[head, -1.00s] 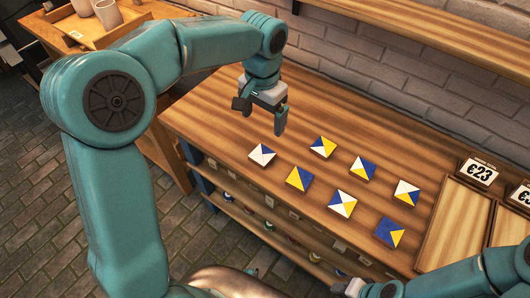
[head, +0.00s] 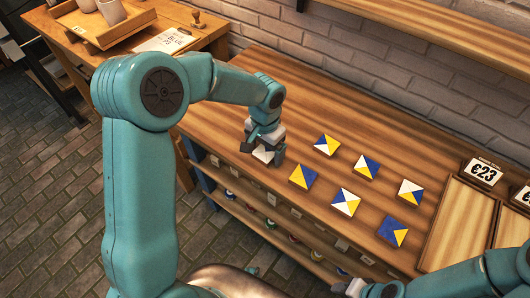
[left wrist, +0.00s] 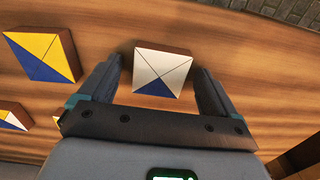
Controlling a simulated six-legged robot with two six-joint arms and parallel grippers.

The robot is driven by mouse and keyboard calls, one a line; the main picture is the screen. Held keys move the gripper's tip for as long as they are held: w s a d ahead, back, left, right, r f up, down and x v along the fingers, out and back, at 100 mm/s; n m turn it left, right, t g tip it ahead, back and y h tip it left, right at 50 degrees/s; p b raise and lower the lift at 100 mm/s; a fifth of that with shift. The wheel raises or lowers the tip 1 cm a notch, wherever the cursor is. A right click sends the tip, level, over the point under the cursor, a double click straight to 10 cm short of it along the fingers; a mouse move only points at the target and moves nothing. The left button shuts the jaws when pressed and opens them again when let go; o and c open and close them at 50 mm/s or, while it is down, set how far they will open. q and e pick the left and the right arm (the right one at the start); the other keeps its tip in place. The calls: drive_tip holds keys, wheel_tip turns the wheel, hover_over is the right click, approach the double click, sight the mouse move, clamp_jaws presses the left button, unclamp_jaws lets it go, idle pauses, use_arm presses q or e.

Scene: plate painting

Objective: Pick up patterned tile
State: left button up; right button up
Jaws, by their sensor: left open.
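My left gripper (head: 262,156) is open over the leftmost tile, a white one with one blue triangle (head: 263,154). In the left wrist view this white and blue tile (left wrist: 163,70) lies between the two open fingers, with a finger on each side. In the head view the gripper partly hides it. A yellow and blue tile (head: 302,177) lies to its right, and it also shows in the left wrist view (left wrist: 42,56). Several more patterned tiles, such as the blue and yellow one (head: 393,231), lie in two rows on the wooden counter.
A price sign (head: 483,172) and flat wooden trays (head: 458,222) are at the right of the counter (head: 330,110). A brick wall runs behind. A side table (head: 185,22) with a tray of cups stands at the far left.

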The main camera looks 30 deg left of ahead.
use_arm(q)
drive_tip(key=shift+w, duration=0.1)
drive_tip(key=shift+c, duration=0.9)
drive_tip(key=c, duration=1)
drive_tip(key=shift+c, duration=0.2)
